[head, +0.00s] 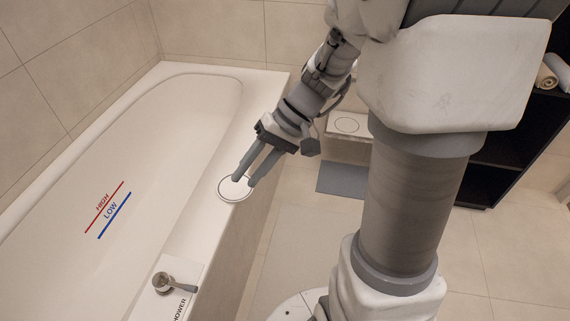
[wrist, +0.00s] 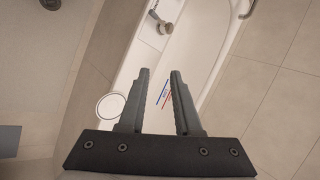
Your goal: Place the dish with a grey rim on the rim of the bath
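A round white dish with a grey rim (head: 232,193) lies flat on the near side of the bath rim (head: 262,100). It also shows in the wrist view (wrist: 110,106), left of my fingers. My gripper (head: 244,181) points down over the dish in the head view, and its fingers cover part of it. In the wrist view the two fingers (wrist: 160,74) are apart with nothing between them, so my gripper is open and empty. The dish lies outside the gap between the fingers. The exact height of the fingertips above the rim is hard to tell.
A shower control knob (head: 162,282) stands on the rim toward the front. Red and blue level lines mark the bath's inside wall. A white ledge with a round outlined shape (head: 347,125), a grey mat (head: 342,179) and a dark shelf (head: 520,135) stand beyond.

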